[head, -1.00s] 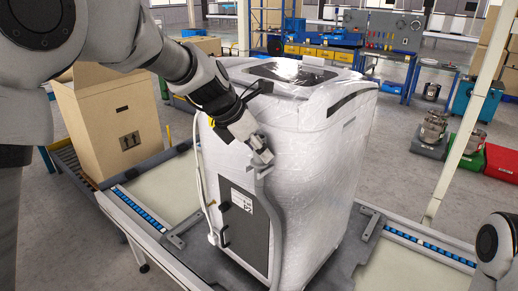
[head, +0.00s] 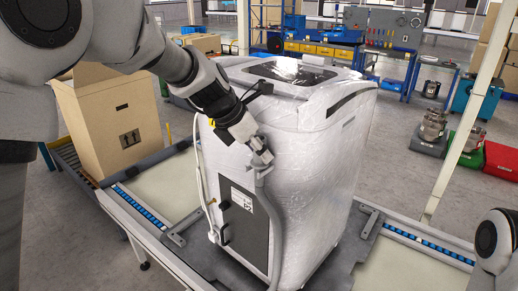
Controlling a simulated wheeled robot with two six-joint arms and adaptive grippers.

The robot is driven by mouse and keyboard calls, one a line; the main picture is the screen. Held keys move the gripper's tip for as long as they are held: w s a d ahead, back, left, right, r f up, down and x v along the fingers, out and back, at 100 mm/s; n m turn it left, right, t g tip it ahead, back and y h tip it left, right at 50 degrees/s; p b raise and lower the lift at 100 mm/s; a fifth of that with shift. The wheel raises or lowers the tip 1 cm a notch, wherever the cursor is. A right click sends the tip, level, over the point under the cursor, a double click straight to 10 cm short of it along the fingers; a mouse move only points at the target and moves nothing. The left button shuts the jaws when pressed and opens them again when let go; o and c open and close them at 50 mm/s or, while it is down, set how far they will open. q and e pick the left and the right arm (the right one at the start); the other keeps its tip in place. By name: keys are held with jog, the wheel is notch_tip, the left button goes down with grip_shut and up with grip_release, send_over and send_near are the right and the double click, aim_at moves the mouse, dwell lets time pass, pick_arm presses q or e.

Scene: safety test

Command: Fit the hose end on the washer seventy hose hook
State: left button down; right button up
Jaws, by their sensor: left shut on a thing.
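The washer (head: 315,165) stands upright on the conveyor, wrapped in clear film, with a dark labelled panel (head: 243,235) on its near face. A grey hose (head: 272,220) runs up that face beside the panel. My left gripper (head: 262,158) is shut on the hose's upper end, close against the washer's face. The hook is too small or hidden behind the gripper to make out. A thin white hose or cable (head: 199,175) hangs along the washer's left edge. My right gripper is not in view; only part of my right arm shows at the lower right.
A cardboard box (head: 112,125) stands on rollers at the left. Conveyor rails with blue rollers (head: 140,207) flank the washer. A pale upright post (head: 465,120) stands at the right. Red and green bins (head: 504,160) sit on the floor behind it.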

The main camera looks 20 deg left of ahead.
pick_arm(q)
jog(key=shift+f, duration=0.2)
jog(key=c, duration=0.8)
grip_release()
jog(key=shift+r, duration=0.1)
jog(key=shift+a+r, duration=0.1)
jog(key=shift+r, duration=0.2)
jog(key=v, duration=1.1)
jog(key=shift+s, duration=0.2)
